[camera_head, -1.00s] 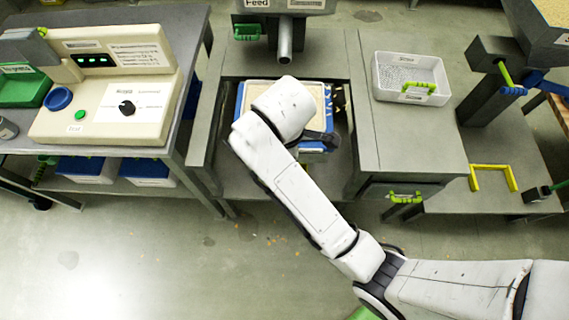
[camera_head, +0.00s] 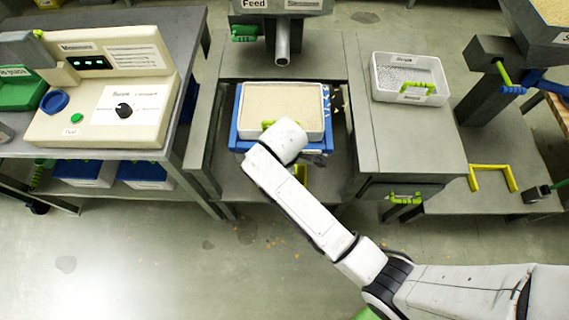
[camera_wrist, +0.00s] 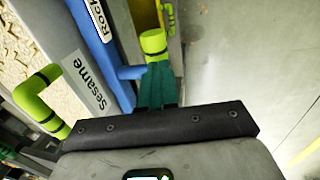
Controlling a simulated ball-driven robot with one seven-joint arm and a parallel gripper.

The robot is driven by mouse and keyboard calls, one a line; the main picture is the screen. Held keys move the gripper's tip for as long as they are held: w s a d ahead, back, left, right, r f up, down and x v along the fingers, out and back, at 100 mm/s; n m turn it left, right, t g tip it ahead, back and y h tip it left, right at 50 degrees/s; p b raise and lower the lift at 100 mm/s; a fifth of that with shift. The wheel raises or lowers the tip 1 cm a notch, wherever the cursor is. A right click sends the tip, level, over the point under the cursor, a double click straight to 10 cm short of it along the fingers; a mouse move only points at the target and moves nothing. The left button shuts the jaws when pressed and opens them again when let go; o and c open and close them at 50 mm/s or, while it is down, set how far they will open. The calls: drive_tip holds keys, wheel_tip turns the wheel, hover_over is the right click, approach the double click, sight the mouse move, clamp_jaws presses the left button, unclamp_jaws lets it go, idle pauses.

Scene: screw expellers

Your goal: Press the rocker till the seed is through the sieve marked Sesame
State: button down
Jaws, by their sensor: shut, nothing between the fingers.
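The sieve (camera_head: 245,110) is a pale tray with beige seed (camera_head: 285,98) covering its mesh. It sits in a blue frame (camera_head: 238,134). In the wrist view the sieve's side (camera_wrist: 92,92) reads "Sesame" and has a lime green handle (camera_wrist: 38,102). The blue frame (camera_wrist: 98,40) carries a label beginning "Rock". A blue stub juts from it towards a lime green cylinder (camera_wrist: 153,42). My gripper (camera_wrist: 156,70) has its teal fingers together, tips right by that cylinder; I cannot tell whether they touch. In the head view my wrist hides the sieve's near edge.
A control box (camera_head: 110,95) stands on the left bench. A spout (camera_head: 283,45) hangs behind the sieve. A white tray (camera_head: 385,93) with a green handle rests on the right-hand surface. Open floor (camera_head: 190,260) lies in front.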

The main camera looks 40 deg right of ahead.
idle(0.3)
wheel_tip(320, 180, down, 6)
drive_tip(key=b, duration=0.1)
drive_tip(key=shift+s, duration=0.4)
drive_tip(key=shift+a, duration=0.1)
wheel_tip(320, 180, up, 15)
drive_tip(key=s+a+p, duration=0.2)
drive_tip(key=p, duration=0.2)
drive_tip(key=shift+s+a+p, duration=0.25)
drive_tip(key=shift+s+p, duration=0.15)
idle(1.9)
